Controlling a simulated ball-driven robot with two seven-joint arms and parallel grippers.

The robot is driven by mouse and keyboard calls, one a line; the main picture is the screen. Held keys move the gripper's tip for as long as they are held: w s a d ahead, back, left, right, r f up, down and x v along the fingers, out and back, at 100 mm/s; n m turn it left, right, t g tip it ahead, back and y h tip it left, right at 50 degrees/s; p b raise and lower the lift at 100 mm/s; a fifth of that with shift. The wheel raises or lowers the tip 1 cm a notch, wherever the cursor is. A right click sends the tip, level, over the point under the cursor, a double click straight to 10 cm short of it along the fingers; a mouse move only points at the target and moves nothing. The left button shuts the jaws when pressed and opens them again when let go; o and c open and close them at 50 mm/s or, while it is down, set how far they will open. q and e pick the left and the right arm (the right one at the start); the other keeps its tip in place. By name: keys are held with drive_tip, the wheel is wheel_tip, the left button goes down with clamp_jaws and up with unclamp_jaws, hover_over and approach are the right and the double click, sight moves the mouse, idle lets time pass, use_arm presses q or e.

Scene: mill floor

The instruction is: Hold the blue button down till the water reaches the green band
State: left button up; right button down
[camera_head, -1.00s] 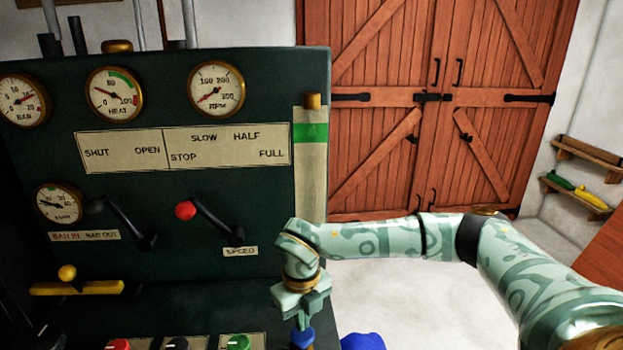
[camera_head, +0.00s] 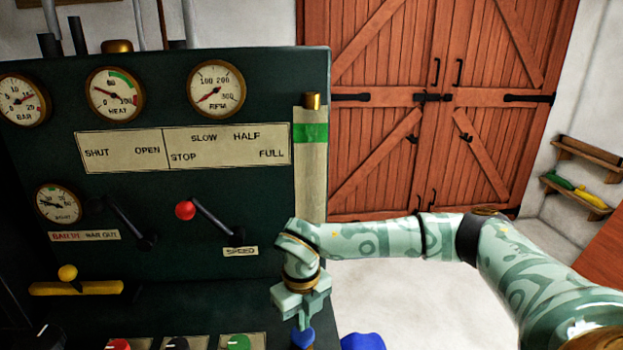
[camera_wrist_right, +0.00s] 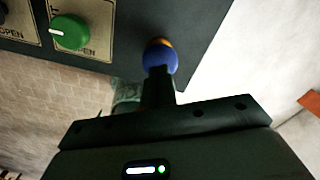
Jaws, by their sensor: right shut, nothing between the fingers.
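The blue button (camera_head: 302,338) stands at the right end of the console's front ledge, near the bottom of the head view. My right gripper (camera_head: 304,322) points down with its shut fingertips on top of the button, apparently touching it. In the right wrist view the shut fingers (camera_wrist_right: 158,78) meet the blue button (camera_wrist_right: 160,57), which has an orange-yellow part at its far side. The water gauge (camera_head: 311,170) is a pale upright strip with a green band (camera_head: 311,133) near its top. I cannot make out a water level in it; my wrist hides its lower end. My left gripper is not in view.
A green knob (camera_head: 238,342) sits left of the button, with black and red knobs (camera_head: 118,345) further left. Levers (camera_head: 212,220) and dials (camera_head: 216,88) cover the dark panel. A blue object (camera_head: 362,342) lies right of the console. Pale floor is free before the wooden doors (camera_head: 430,100).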

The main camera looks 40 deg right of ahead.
drive_tip(key=shift+f, duration=0.2)
drive_tip(key=shift+f+b, duration=0.5)
drive_tip(key=shift+f, duration=0.7)
idle(6.6)
